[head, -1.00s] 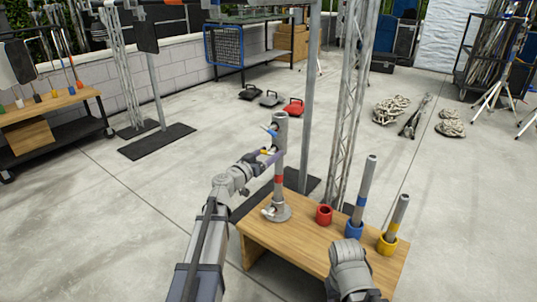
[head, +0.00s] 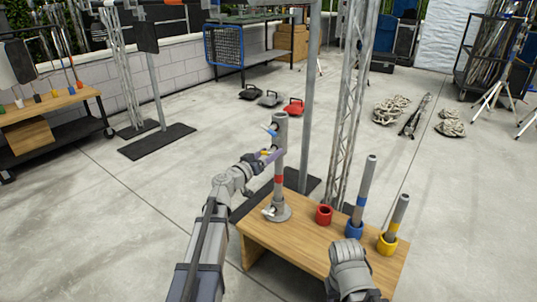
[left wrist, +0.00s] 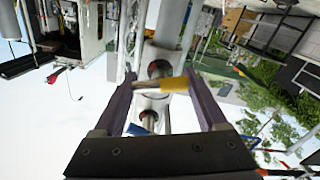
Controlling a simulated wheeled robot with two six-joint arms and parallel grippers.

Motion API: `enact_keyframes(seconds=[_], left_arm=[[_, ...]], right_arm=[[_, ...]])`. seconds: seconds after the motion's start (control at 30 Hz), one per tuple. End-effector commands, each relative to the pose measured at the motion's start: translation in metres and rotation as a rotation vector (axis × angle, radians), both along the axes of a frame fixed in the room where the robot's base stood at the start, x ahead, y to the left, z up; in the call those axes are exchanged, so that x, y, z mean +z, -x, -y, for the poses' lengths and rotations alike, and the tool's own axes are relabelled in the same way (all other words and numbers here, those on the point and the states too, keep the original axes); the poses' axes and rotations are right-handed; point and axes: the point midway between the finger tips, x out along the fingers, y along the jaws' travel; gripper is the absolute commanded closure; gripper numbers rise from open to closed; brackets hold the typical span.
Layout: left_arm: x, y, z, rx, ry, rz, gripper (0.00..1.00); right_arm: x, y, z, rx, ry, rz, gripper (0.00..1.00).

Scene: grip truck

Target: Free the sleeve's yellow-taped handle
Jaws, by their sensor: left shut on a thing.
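The sleeve (head: 280,155) is a grey upright tube on a post with a round foot, standing at the left of the wooden table. Its yellow-taped handle (head: 264,153) sticks out of the side. A blue-taped handle (head: 271,131) sits higher up. My left gripper (head: 272,156) is at the yellow-taped handle, which it is shut on. In the left wrist view the yellow-taped handle (left wrist: 172,84) lies across between the two dark fingers of my left gripper (left wrist: 162,90), and the blue tape (left wrist: 139,130) shows beyond. The fingertips' exact contact is unclear. My right gripper's fingers do not show.
The wooden table (head: 305,242) also bears a red cup (head: 324,215), a blue cup (head: 354,230) with a grey tube and a yellow cup (head: 387,245) with another. A tall pole (head: 309,120) and a truss (head: 352,110) rise behind.

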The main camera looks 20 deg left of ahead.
Motion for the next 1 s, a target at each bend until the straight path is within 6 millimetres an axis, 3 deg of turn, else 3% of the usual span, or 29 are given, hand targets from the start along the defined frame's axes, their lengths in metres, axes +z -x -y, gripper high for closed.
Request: enact_keyframes(seconds=[1.0], left_arm=[[-0.0001,0.0000,-0.0002,0.000,0.901,-0.327,0.81]], right_arm=[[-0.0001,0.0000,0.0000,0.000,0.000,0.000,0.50]])
